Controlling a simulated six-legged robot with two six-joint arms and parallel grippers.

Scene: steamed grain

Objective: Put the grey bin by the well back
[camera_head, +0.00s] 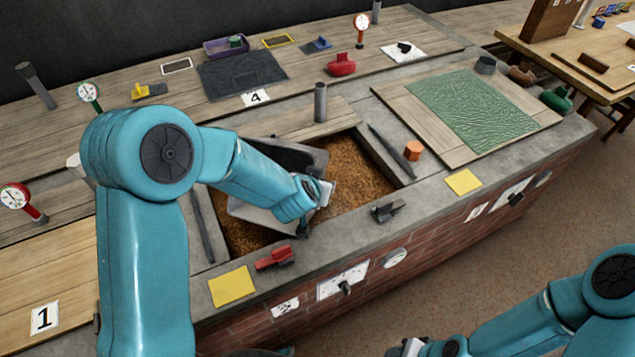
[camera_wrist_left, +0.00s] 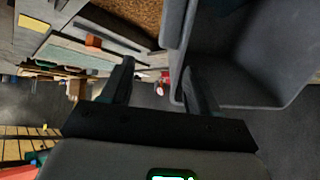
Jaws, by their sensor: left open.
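The grey bin (camera_head: 265,208) is tilted in the grain-filled well (camera_head: 352,165), partly hidden behind my left arm. In the left wrist view the bin (camera_wrist_left: 245,70) fills the right side, its inside visible. My left gripper (camera_head: 318,205) is at the bin's right end. In the left wrist view the fingers of this gripper (camera_wrist_left: 160,75) are apart, with the bin's near wall edge showing beside the right finger. I cannot tell whether they touch. My right gripper (camera_head: 408,348) is at the bottom edge, mostly cut off.
A dark bar (camera_head: 392,150) and an orange block (camera_head: 413,150) lie right of the well. A red clamp-like item (camera_head: 275,258), a dark block (camera_head: 388,211) and yellow squares (camera_head: 232,287) lie along the front ledge. A grey post (camera_head: 320,103) stands behind the well.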

